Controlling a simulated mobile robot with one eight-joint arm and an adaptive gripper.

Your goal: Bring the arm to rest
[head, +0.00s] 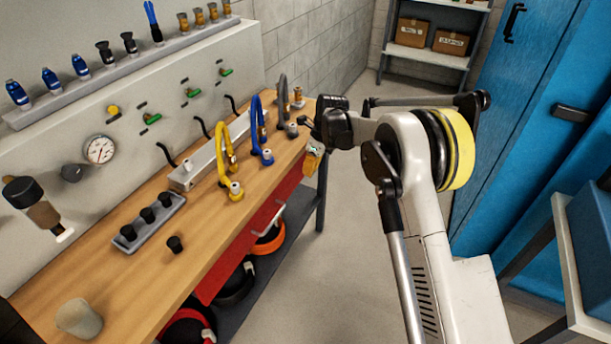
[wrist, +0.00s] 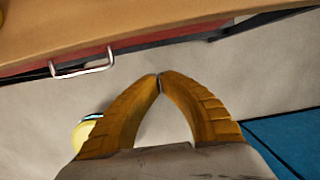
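My gripper (head: 313,161) hangs at the end of my arm in the head view, just off the front right edge of the workbench (head: 110,262). In the wrist view its two ochre fingers (wrist: 160,78) meet at the tips. Nothing shows between them. Bare floor lies behind the fingertips in that view. My arm is bent, with its white link and yellow-ringed joint to the right of the bench.
Yellow (head: 222,165) and blue (head: 258,130) hoses stand on the bench near my gripper. A grey tray with black caps (head: 148,216) and a loose black cap (head: 175,245) lie nearer. A blue cabinet (head: 520,120) stands right. Floor (head: 345,250) between is clear.

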